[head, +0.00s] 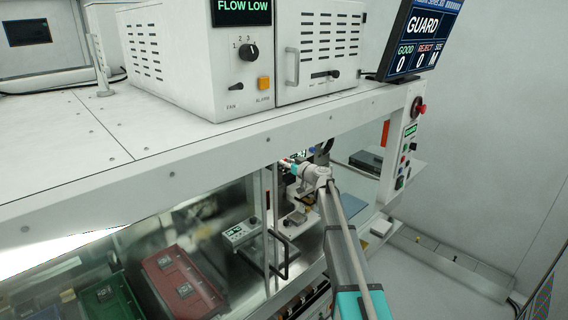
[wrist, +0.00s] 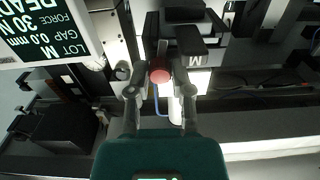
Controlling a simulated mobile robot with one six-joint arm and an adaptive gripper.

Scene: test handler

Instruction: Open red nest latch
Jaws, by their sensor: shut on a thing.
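The red latch shows in the wrist view as a round red knob (wrist: 159,72) between my fingertips, in front of a dark block. My gripper (wrist: 159,80) is shut on this knob, with one finger on each side. The latch's lever and pivot are hidden, so I cannot tell whether the latch is open. In the head view my gripper (head: 286,164) reaches into the machine's opening under the white top; the latch is too small or hidden to make out there.
A glass door with a black handle (head: 284,258) stands left of my arm. Red (head: 180,284) and green (head: 105,296) bins lie behind the glass. A readout screen (wrist: 45,32) is close on the left in the wrist view. The guard display (head: 422,35) stands above.

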